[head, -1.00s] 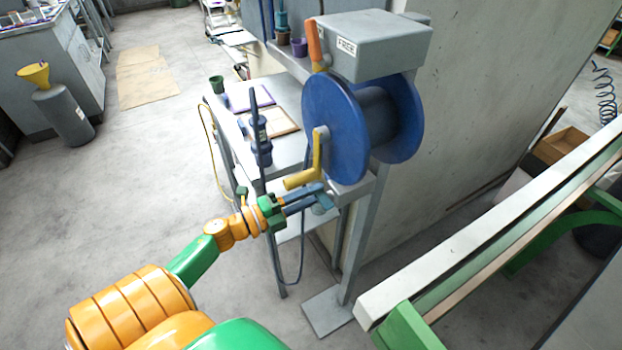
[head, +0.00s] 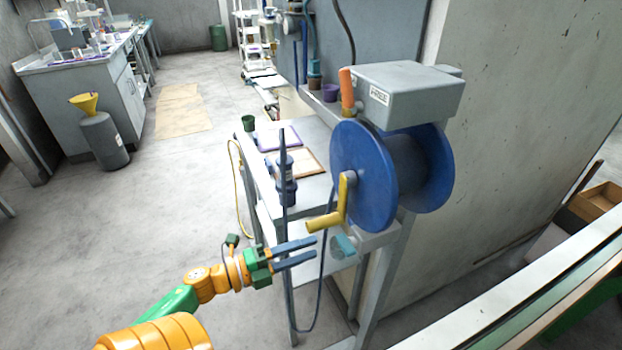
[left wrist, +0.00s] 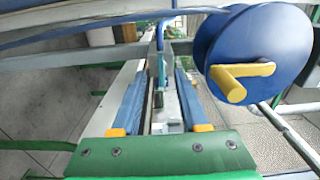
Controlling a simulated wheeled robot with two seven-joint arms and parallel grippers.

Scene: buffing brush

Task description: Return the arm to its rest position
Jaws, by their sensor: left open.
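My left gripper (head: 315,249) is open and empty in the head view, its two blue fingers pointing right. It is just below and left of the yellow crank handle (head: 325,221) on the blue reel (head: 363,180), apart from it. A teal knob (head: 345,244) sits just right of the fingertips. In the left wrist view the blue fingers (left wrist: 160,72) stand apart, and the reel (left wrist: 262,45) with its yellow crank (left wrist: 238,78) is to their right. My right gripper is not in view.
A grey box (head: 405,92) with an orange lever (head: 347,92) stands above the reel. A dark blue tool (head: 286,185) stands on the bench beside a wooden tray (head: 308,168). A dark cable (head: 322,290) hangs below. A white-topped rail (head: 490,275) crosses the lower right.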

